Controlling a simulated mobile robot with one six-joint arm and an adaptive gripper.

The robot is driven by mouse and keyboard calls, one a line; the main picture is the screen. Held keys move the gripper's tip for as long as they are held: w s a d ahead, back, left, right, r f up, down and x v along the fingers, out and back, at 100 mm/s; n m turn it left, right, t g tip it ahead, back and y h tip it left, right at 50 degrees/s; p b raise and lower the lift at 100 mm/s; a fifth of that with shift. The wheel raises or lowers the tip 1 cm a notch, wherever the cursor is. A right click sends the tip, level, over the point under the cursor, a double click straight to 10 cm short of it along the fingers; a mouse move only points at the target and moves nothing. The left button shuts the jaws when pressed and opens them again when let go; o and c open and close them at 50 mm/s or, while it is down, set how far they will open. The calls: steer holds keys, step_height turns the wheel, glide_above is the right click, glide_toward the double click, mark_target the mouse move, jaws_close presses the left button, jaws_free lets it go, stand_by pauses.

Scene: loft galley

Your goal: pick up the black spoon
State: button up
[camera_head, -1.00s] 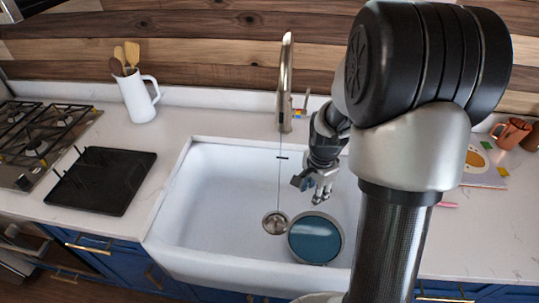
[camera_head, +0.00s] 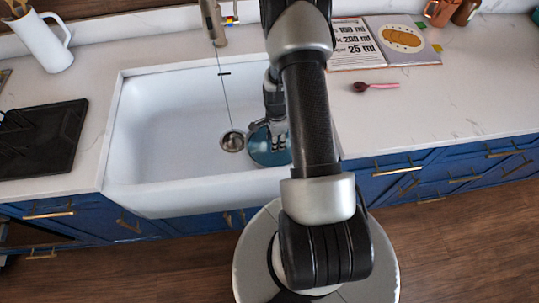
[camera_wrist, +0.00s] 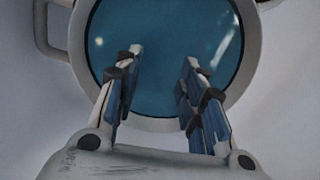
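A spoon-like utensil (camera_head: 373,86) with a dark bowl and a pink handle lies on the white counter right of the sink. No plainly black spoon shows. My gripper (camera_head: 279,143) is down in the sink, well left of the utensil, over a round pot with a blue inside (camera_head: 262,153). In the wrist view my gripper (camera_wrist: 158,62) has its two fingers apart with nothing between them, and the pot (camera_wrist: 170,40) fills the space beyond. My arm covers part of the sink's right side.
The white sink (camera_head: 150,130) has a drain (camera_head: 232,141) and a tall faucet (camera_head: 213,22). An open cookbook (camera_head: 400,40) lies behind the utensil, near copper mugs (camera_head: 440,12). A black drying rack (camera_head: 40,138) and white pitcher (camera_head: 42,42) stand left. The right counter front is clear.

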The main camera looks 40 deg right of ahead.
steer(key=shift+f+b, duration=1.35)
steer(key=shift+f, duration=2.2)
steer(key=shift+c, duration=0.2)
jaws_close()
